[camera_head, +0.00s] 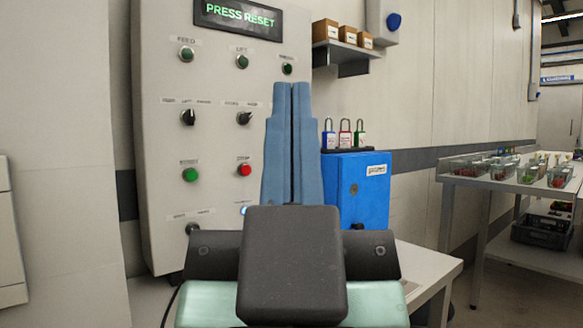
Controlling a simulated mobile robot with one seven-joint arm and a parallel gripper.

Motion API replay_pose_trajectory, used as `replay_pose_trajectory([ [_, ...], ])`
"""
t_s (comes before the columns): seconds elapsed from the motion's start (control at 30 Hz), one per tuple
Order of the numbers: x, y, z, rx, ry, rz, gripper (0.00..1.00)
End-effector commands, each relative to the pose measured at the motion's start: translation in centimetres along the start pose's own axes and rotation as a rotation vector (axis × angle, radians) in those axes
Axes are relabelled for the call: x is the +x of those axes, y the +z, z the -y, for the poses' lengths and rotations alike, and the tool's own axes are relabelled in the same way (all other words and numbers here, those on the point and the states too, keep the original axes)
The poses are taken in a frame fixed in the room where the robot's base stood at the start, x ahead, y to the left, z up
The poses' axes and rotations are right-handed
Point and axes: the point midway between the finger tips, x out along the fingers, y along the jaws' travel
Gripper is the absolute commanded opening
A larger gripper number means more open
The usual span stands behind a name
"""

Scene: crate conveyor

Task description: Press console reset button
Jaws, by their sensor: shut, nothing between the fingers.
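The console (220,120) is a light grey upright cabinet in front of me, with a display (238,18) reading "PRESS RESET". A green button (190,175) and a red button (244,170) sit on its lower face. Below the red one, a blue-lit round control (243,210) is partly hidden by my gripper; I cannot read its label. No button clearly labelled reset shows. My gripper (292,86) is shut and empty, fingers pointing up in the picture, in front of the console's right side. I cannot tell its distance from the panel.
Indicator lamps, two selector switches (188,117) and a key switch (192,229) share the panel. A blue box (358,185) with padlocks stands right of my fingers on a pale table (430,262). A shelf (345,48) holds small cartons. A bench with bins stands far right.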

Motion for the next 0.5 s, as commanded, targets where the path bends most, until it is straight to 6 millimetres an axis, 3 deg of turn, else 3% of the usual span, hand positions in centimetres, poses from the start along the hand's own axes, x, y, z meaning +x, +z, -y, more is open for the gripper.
replay_pose_trajectory([
  [0.27, 0.4, -0.4, 0.0, 0.000, 0.000, 0.000, 0.00],
  [0.5, 3.7, -3.5, 0.0, 0.000, 0.000, 0.000, 0.00],
])
